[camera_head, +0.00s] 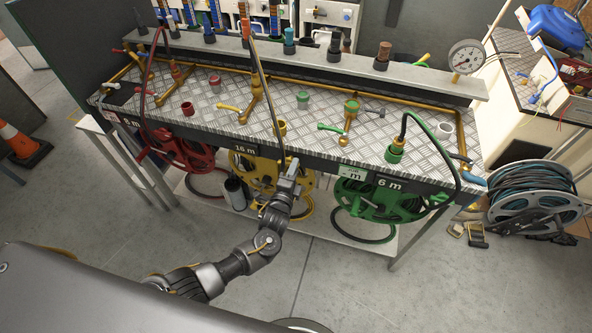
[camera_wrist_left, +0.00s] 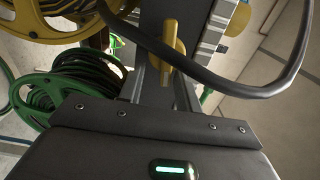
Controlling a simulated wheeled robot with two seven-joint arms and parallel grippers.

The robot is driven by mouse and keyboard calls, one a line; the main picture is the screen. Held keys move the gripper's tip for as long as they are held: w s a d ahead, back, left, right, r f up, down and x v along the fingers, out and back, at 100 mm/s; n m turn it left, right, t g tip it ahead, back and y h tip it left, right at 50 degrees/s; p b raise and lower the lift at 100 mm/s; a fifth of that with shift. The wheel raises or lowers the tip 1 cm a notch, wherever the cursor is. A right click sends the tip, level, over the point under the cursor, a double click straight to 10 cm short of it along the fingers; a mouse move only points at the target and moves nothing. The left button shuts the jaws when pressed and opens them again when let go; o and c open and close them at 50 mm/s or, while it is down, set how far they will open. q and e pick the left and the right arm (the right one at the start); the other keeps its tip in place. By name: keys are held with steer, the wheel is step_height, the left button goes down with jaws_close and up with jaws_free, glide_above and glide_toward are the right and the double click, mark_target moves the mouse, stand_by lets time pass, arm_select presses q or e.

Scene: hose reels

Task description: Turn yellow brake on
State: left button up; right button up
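The yellow hose reel (camera_head: 262,171) hangs under the front edge of the bench, below the "16 m" label. My left gripper (camera_head: 291,168) is raised to the right side of this reel, near the bench edge. In the left wrist view, a yellow lever-like piece (camera_wrist_left: 173,47) shows ahead of my left gripper (camera_wrist_left: 165,85), in line with the gap between its fingers. The fingers look apart; I cannot tell whether they touch the piece. Part of the yellow reel (camera_wrist_left: 65,25) shows at the upper left there. My right gripper is not in view.
A green reel (camera_head: 380,198) hangs right of the yellow one, a red reel (camera_head: 185,152) to its left. A dark hose (camera_wrist_left: 235,88) loops across the left wrist view close to my gripper. The metal bench top (camera_head: 330,120) carries several valves. Floor before the bench is clear.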

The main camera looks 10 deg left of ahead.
arm_select(q)
steer(key=shift+d, duration=0.1)
steer(key=shift+s, duration=0.1)
steer(key=s+b, duration=0.1)
steer(key=s, duration=0.9)
steer(key=shift+s+a, duration=0.35)
steer(key=shift+a, duration=0.05)
